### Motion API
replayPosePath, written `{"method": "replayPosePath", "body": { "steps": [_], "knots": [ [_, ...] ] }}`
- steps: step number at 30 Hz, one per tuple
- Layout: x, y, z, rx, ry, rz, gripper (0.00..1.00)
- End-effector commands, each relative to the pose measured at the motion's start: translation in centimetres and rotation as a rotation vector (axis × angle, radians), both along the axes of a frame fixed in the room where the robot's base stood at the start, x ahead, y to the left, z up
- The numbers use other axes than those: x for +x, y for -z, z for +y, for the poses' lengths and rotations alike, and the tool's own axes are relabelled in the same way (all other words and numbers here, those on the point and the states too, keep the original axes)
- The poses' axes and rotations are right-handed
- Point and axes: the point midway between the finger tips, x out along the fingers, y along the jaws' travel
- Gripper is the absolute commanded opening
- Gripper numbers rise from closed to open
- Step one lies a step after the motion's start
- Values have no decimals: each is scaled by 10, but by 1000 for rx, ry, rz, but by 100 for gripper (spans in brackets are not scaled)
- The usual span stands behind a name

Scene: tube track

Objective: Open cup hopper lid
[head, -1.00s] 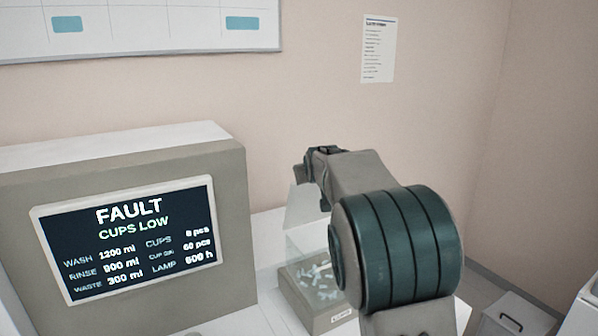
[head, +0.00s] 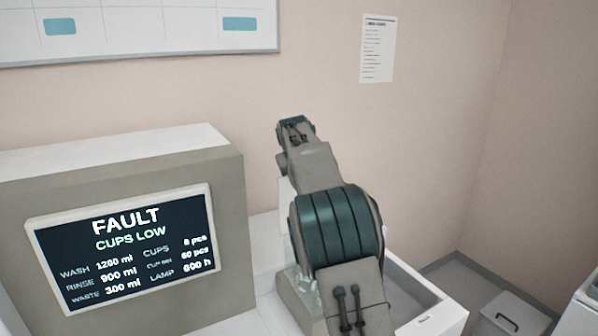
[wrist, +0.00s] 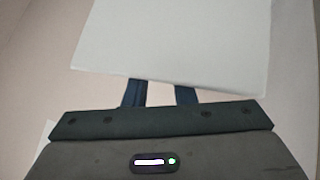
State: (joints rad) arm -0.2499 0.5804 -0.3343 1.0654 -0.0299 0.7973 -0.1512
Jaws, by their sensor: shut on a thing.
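The cup hopper (head: 296,305) is a grey-beige box right of the analyser, mostly hidden behind my arm in the head view. A pale flat panel, which looks like its lid (wrist: 170,40), fills the upper middle of the wrist view. A narrow pale strip of it (head: 284,192) shows upright beside my arm in the head view. My gripper (wrist: 161,92) has its two dark fingers at the panel's near edge, shut on it. The exact grip is hidden behind the panel. The fingers are hidden in the head view.
The analyser (head: 232,200) stands on the left; its screen (head: 125,245) reads FAULT, CUPS LOW. An open pale tray (head: 440,318) lies right of my arm. A wall is close behind, with a paper notice (head: 377,50). A lidded bin (head: 515,318) stands at lower right.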

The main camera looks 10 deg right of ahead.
Motion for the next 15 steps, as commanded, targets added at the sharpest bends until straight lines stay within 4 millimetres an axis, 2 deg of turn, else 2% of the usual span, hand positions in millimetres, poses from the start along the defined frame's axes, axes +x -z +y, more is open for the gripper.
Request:
{"method": "replayPosePath", "body": {
  "steps": [11, 12, 14, 15],
  "knots": [
    [-1, 4, -2, -3, 3, 13, 0],
    [-1, 4, -2, -3, 3, 13, 27],
    [-1, 4, -2, -3, 3, 12, 43],
    [0, 4, -2, -3, 3, 11, 45]
  ]
}}
